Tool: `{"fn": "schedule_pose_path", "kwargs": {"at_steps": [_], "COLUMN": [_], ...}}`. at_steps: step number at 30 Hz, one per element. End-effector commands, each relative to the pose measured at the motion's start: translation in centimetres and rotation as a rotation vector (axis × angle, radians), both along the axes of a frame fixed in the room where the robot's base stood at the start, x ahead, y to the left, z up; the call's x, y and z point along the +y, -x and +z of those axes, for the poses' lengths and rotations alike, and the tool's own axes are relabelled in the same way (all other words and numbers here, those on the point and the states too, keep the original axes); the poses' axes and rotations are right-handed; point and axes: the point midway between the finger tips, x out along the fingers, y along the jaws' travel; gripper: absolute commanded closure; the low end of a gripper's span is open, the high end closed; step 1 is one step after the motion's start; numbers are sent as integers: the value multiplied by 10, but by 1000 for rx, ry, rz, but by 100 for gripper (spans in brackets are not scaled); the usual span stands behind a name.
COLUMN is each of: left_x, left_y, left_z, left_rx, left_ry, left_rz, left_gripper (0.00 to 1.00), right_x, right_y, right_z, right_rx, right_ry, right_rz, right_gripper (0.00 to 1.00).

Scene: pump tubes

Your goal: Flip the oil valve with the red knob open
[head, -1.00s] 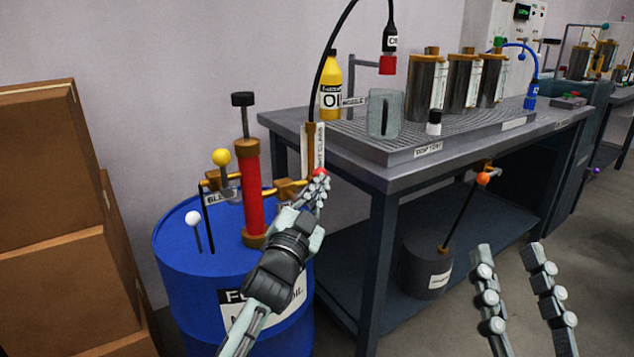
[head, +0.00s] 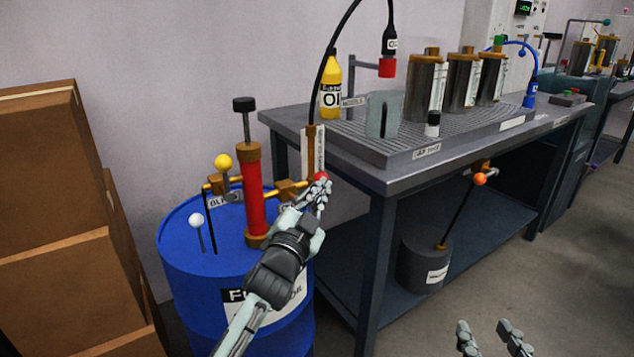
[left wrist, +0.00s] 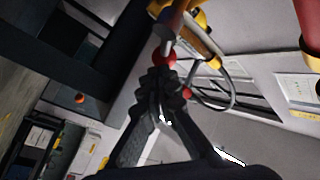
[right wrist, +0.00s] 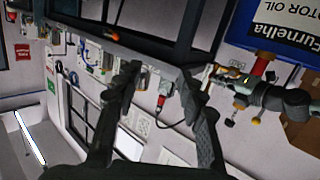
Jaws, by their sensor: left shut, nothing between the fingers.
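The red knob (head: 321,177) sits at the right end of the brass piping on the red hand pump (head: 252,195), which stands on a blue oil drum (head: 180,262). My left gripper (head: 321,188) is shut and empty, its fingertips right at the red knob. In the left wrist view the red knob (left wrist: 165,57) shows just beyond the closed fingertips (left wrist: 163,74); I cannot tell whether they touch. The valve body is partly hidden by the hand. My right gripper (head: 484,327) is open and empty at the bottom of the head view; its spread fingers also show in the right wrist view (right wrist: 160,75).
A yellow knob (head: 222,162) and a white knob (head: 196,219) stand left of the pump. A grey workbench (head: 372,182) is close on the right, with an orange knob (head: 480,179) below its top. Cardboard boxes (head: 55,200) stand at left. Floor at lower right is clear.

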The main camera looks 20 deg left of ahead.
Motion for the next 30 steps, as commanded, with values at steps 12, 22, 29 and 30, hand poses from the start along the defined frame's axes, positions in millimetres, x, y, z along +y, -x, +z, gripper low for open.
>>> {"fn": "schedule_pose_path", "kwargs": {"at_steps": [12, 22, 29, 30], "left_x": [-1, -3, -3, -3], "left_y": [-2, -3, -4, -4], "left_z": [0, -3, -4, -4], "left_rx": [68, 106, 131, 135], "left_ry": [-52, -82, -102, -105], "left_rz": [1, 0, 1, 1], "left_gripper": [100, 100, 100, 100], "right_x": [-96, -155, -162, -161], "right_y": [60, 136, 140, 138], "right_z": [-111, -142, -163, -167], "right_rx": [644, 1026, 1088, 1090], "right_ry": [255, 362, 369, 367], "right_rz": [-170, -290, -297, -294], "right_gripper": [60, 60, 60, 60]}}
